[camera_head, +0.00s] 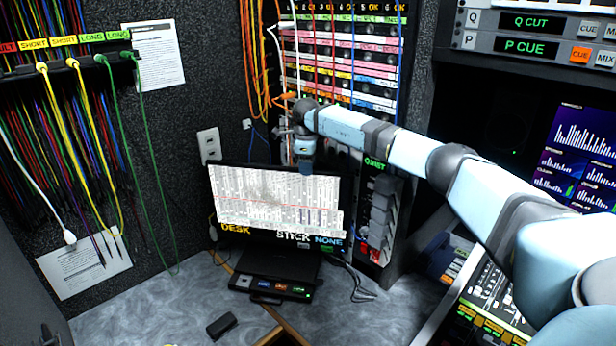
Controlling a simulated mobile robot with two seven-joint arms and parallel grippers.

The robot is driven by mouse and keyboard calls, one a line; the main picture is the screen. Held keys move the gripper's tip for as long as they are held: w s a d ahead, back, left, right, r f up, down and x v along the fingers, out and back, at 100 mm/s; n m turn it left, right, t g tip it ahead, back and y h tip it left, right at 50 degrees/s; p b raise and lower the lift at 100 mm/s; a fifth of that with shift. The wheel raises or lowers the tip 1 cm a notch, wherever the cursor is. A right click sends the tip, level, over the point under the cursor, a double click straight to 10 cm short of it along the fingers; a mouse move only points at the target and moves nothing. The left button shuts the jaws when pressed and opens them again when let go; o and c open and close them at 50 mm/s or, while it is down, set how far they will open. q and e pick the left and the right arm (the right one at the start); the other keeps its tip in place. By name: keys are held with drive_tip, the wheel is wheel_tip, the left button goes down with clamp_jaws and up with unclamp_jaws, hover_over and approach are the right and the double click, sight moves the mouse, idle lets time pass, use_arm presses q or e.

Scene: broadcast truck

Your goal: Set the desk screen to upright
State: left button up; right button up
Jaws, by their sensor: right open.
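The desk screen (272,200) stands on the desk near the middle of the picture. It shows a white, chart-like page with the words DESK, STICK and NONE along its lower edge. Its picture looks slightly slanted in the view, and I cannot tell how far it leans back. My right arm reaches in from the right. Its gripper (305,166) points down at the screen's top edge, right of its middle, and covers a little of that edge. The gripper is open; I cannot tell whether it touches the screen. My left gripper is out of view.
A small box with lit buttons (270,287) sits before the screen, and a small black object (221,325) lies on the grey desk (150,310). A rack with a QUIET label (376,220) stands close at right. Cables hang from the left wall.

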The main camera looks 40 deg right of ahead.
wheel_tip(320, 180, up, 9)
drive_tip(key=shift+s+a+b, duration=0.3)
drive_tip(key=shift+a, duration=0.05)
idle(0.3)
